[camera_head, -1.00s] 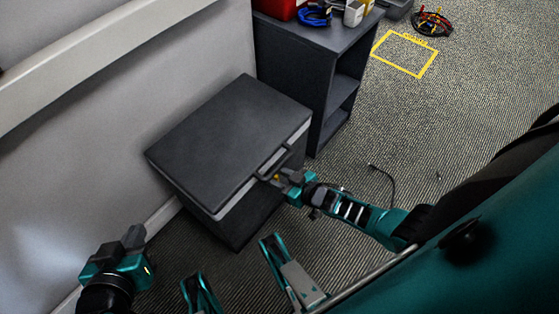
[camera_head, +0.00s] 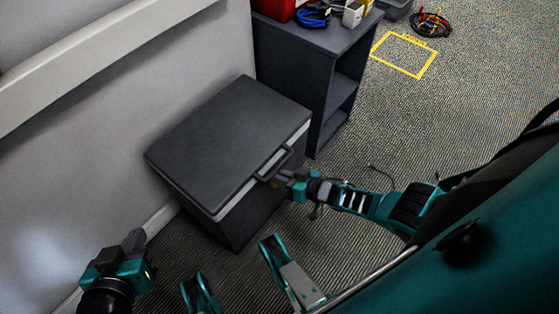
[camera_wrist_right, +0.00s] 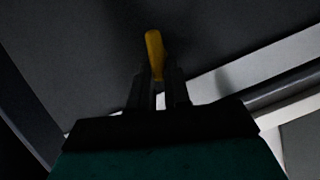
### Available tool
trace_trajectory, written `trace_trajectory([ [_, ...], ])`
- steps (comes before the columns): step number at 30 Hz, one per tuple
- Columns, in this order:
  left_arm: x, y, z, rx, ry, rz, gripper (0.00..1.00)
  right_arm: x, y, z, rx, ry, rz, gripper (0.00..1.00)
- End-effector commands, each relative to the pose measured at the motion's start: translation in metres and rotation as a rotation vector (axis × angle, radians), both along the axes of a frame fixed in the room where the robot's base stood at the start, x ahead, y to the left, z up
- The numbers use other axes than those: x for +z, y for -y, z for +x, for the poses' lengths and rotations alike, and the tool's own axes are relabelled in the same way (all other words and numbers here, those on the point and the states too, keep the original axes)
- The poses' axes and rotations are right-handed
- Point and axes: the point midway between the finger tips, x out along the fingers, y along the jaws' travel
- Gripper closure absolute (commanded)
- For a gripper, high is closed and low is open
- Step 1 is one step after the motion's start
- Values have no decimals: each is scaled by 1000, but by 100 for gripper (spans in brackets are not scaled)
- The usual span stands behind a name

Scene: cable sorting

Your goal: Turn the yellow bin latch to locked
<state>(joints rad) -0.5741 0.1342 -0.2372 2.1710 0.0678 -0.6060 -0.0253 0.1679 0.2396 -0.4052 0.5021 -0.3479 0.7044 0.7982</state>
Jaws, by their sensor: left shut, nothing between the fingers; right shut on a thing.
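The bin (camera_head: 230,135) is a dark box with a closed lid, a light grey band under the lid and a dark handle (camera_head: 274,164) on its front. The yellow latch (camera_wrist_right: 154,48) shows in the right wrist view as a short bar against the dark bin front. My right gripper (camera_wrist_right: 159,88) is shut on the latch's near end. In the head view my right gripper (camera_head: 279,179) is at the bin front just below the handle, and the latch is mostly hidden there. My left gripper (camera_head: 134,240) is shut and empty at the lower left, apart from the bin.
A dark shelf unit (camera_head: 322,62) stands behind the bin, with a red box (camera_head: 276,8) and blue cable (camera_head: 313,16) on top. A yellow floor outline (camera_head: 404,54) and a cable bundle (camera_head: 431,23) lie beyond. A thin cable lies on the carpet near my right arm.

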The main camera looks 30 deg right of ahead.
Motion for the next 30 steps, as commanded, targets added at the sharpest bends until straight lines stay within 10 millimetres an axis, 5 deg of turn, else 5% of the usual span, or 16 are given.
trace_trajectory([
  [15, 2, 0, 3, -1, 7, 1, 100, -1, 2, 0, 1, -37, 82, 100],
  [16, 2, 0, 3, -1, 8, 0, 100, -1, 2, 0, 1, -37, 82, 82],
  [23, 3, 0, 4, -2, 11, 0, 100, -1, 2, 0, 0, -36, 81, 60],
  [30, 3, 0, 4, -2, 11, 0, 100, -1, 2, 0, 0, -35, 80, 57],
])
